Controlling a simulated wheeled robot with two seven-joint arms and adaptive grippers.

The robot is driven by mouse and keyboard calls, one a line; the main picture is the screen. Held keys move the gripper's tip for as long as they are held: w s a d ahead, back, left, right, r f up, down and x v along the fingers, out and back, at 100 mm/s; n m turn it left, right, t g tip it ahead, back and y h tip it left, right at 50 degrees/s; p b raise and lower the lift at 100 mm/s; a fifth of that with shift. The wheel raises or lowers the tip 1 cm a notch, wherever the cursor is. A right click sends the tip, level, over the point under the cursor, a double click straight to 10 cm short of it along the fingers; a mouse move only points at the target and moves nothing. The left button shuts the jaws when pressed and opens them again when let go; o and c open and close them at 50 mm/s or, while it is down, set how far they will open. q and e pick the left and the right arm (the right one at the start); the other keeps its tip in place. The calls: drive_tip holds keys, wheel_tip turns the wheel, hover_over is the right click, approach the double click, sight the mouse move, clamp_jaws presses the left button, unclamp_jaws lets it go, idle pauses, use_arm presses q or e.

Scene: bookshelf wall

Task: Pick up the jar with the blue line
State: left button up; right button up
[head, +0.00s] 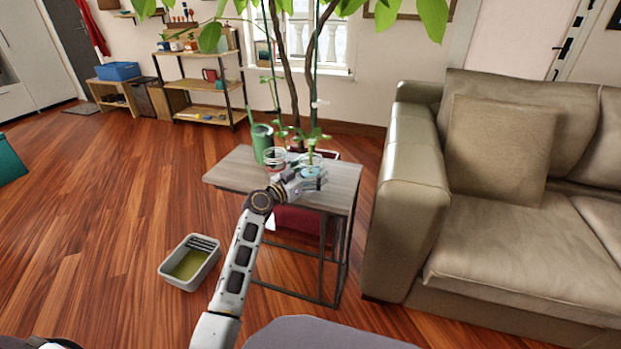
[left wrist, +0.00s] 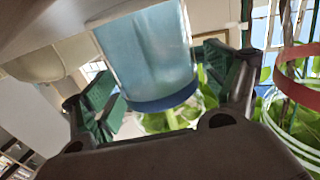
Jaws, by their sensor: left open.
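The jar with the blue line (head: 311,171) stands on the small wooden side table (head: 235,170), near its right side, with a green plant in it. In the left wrist view the clear jar (left wrist: 150,50) with its blue band (left wrist: 165,101) fills the space between the fingers. My left gripper (head: 316,182) is at the jar. Its green-padded fingers (left wrist: 168,95) are open, one on each side of the jar; I cannot tell whether they touch it. My right gripper is not in view.
A jar with a red line (head: 275,158) stands close left of the blue-line jar; its red ring (left wrist: 300,62) shows at the wrist view's right. A green watering can (head: 262,144) stands beside it. A sofa (head: 410,200) is right of the table. A grey bin (head: 190,262) sits on the floor.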

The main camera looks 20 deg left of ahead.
sight(310, 143)
use_arm(q)
drive_tip(key=c, duration=1.4)
drive_tip(key=shift+r, duration=0.15)
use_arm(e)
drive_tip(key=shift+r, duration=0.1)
use_arm(q)
drive_tip(key=shift+r+p, duration=0.35)
drive_tip(key=shift+r, duration=0.4)
wheel_tip(310, 143, up, 7)
drive_tip(key=p, duration=0.3)
drive_tip(key=shift+r, duration=0.65)
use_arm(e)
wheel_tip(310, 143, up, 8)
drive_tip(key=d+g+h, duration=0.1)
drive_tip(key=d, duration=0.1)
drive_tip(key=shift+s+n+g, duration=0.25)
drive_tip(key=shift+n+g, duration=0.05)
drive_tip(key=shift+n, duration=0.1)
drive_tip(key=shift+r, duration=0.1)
